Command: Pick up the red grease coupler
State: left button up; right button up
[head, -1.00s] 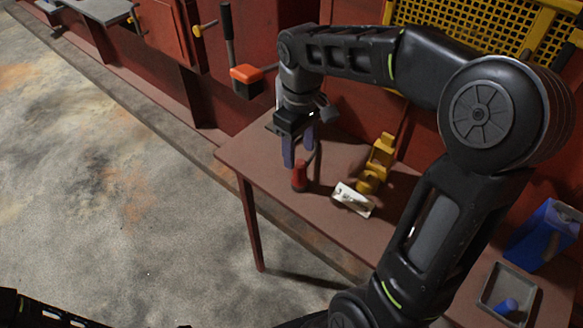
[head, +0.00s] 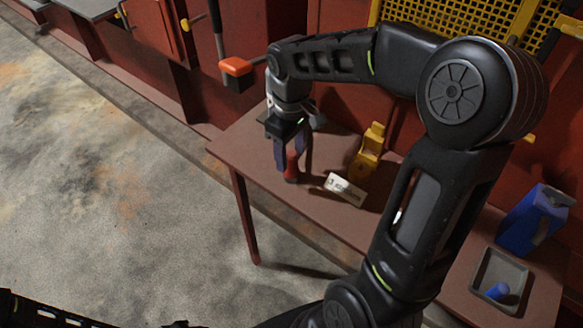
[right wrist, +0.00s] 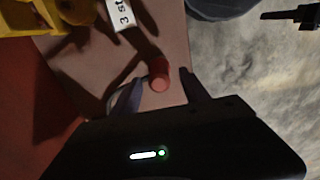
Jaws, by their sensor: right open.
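The red grease coupler (head: 291,167) stands upright on the brown table near its left end. My right gripper (head: 291,153) points down over it, open, with its two bluish fingers on either side of the coupler's upper part. In the right wrist view the coupler (right wrist: 159,76) shows between the spread fingertips of the same gripper (right wrist: 160,88). I cannot tell whether either finger touches it. My left gripper is not in view.
A white label card (head: 345,189) and a yellow part (head: 367,152) stand just right of the coupler. A grey tray (head: 476,283) with a blue piece (head: 497,291) and a blue container (head: 535,219) are at the table's right. An orange-red lever box (head: 236,68) juts from the wall behind.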

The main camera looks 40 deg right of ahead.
aim_at(291, 163)
jog(key=shift+f, duration=2)
grip_shut()
